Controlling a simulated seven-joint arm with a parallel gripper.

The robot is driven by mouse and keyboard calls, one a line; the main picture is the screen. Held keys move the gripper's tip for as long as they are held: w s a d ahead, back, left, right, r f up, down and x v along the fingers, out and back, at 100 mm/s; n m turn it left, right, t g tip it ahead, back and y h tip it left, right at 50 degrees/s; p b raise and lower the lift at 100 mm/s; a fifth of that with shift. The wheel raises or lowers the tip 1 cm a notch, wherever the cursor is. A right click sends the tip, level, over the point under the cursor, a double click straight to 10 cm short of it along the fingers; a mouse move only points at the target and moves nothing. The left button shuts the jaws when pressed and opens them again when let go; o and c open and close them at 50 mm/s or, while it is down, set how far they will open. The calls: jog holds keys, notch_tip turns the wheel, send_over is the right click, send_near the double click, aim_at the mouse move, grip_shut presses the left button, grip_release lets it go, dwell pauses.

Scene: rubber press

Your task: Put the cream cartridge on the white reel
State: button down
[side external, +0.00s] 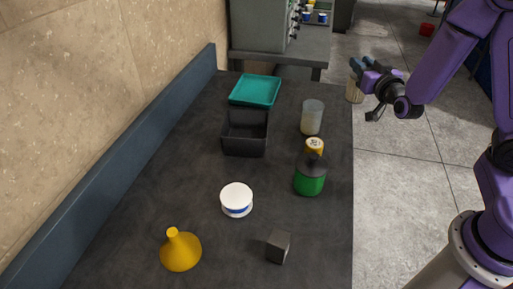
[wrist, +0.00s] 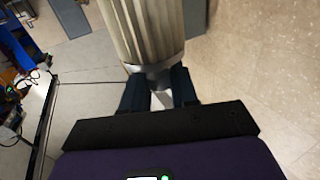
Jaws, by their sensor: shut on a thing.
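The cream cartridge (side external: 354,90) is a ribbed, pale cylinder hanging below my gripper (side external: 359,70), just off the table's right edge in the side view. My gripper is shut on its end. In the wrist view the cartridge (wrist: 145,30) fills the top middle, with the fingers of my gripper (wrist: 160,82) at its grey metal end. Its far end is out of that view. The white reel (side external: 237,195), with a blue band, stands on the dark table left of the middle, well apart from my gripper. Its top looks bare.
A wall ledge (side external: 140,170) borders the left.

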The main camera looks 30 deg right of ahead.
jog(key=s+a+r+n+y, duration=0.15)
jog(key=a+y, duration=0.25)
jog(key=a, duration=0.5)
jog(key=s+a+n+y, duration=0.2)
jog(key=a+n+y, duration=0.1)
jog(key=a, duration=0.5)
jog(key=s+a+r+n+g+y, duration=0.25)
jog(key=s+a+n+y, duration=0.5)
jog(key=s+a, duration=0.7)
jog(key=w+a+f+m+y, duration=0.1)
jog(key=w+a+f, duration=0.9)
jog(key=w+f, duration=0.2)
jog(key=shift+f+y, duration=0.35)
jog(key=shift+f, duration=0.2)
jog(key=shift+f, duration=0.1)
jog(key=c, duration=0.9)
grip_release()
jog(key=shift+o, duration=0.2)
